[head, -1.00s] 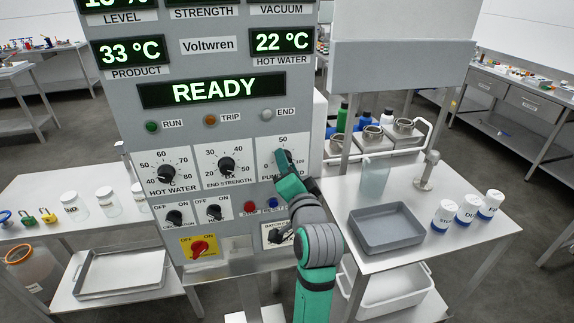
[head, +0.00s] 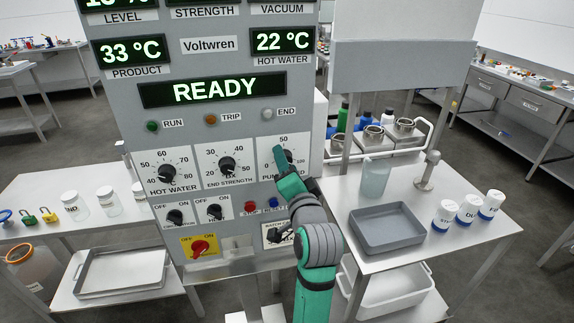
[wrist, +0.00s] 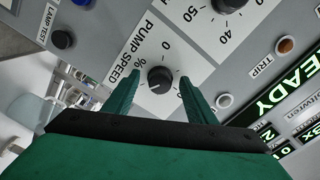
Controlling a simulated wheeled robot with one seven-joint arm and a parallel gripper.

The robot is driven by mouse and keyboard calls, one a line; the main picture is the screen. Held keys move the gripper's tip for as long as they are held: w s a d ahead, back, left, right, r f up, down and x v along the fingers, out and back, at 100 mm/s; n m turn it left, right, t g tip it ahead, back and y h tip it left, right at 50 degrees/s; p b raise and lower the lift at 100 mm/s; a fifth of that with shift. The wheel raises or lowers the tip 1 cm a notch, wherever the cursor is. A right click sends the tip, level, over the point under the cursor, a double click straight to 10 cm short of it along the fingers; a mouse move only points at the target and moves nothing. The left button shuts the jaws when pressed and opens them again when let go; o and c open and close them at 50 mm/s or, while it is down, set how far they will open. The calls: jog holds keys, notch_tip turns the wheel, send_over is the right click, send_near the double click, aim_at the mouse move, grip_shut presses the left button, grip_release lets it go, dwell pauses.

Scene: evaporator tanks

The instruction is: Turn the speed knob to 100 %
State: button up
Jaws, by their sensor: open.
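The pump speed knob (wrist: 160,78) is a round dark knob on a white dial plate marked PUMP SPEED % in the wrist view. My gripper (wrist: 158,84) is open, with one green finger on each side of the knob and a gap visible on both sides. The knob's pointer is too small to read. In the head view, my gripper (head: 279,156) covers the knob on the pump speed dial plate (head: 283,143); the 50 mark shows above it.
The hot water knob (head: 167,172) and end strength knob (head: 227,164) sit to the left on the same panel. Below are the red stop button (head: 251,206) and a red-yellow main switch (head: 200,247). A side table with a grey tray (head: 388,230) stands at right.

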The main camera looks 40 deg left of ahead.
jog(key=v, duration=1)
jog(key=shift+s+d, duration=0.25)
jog(key=shift+s, duration=0.05)
